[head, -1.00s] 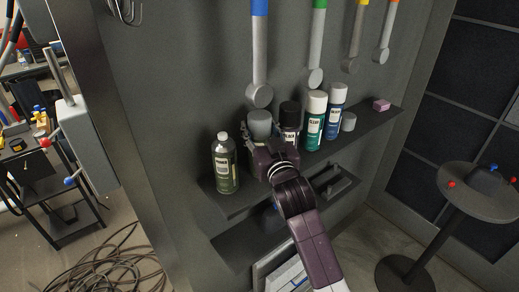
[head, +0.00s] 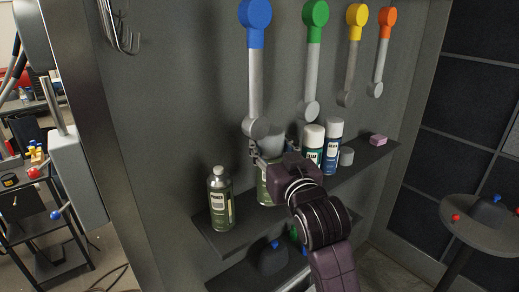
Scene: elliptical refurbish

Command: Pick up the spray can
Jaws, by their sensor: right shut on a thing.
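My right gripper (head: 262,157) comes in from the lower right over the upper shelf. It is shut on a spray can (head: 264,190) with an olive-green body, which is partly hidden behind the gripper and wrist. The can looks upright, and I cannot tell whether its base touches the shelf. An olive-green can (head: 220,203) with a pale label stands to its left, apart from the gripper. To the right stand a white-capped teal can (head: 313,146) and a white-capped blue can (head: 332,150). My left gripper is not in view.
The dark shelf (head: 222,243) is fixed to a grey wall panel. Blue (head: 256,75), green (head: 313,65), yellow and orange-ended tools hang above it. A small pink block (head: 378,140) lies at the shelf's right end. A round table (head: 478,220) stands at right.

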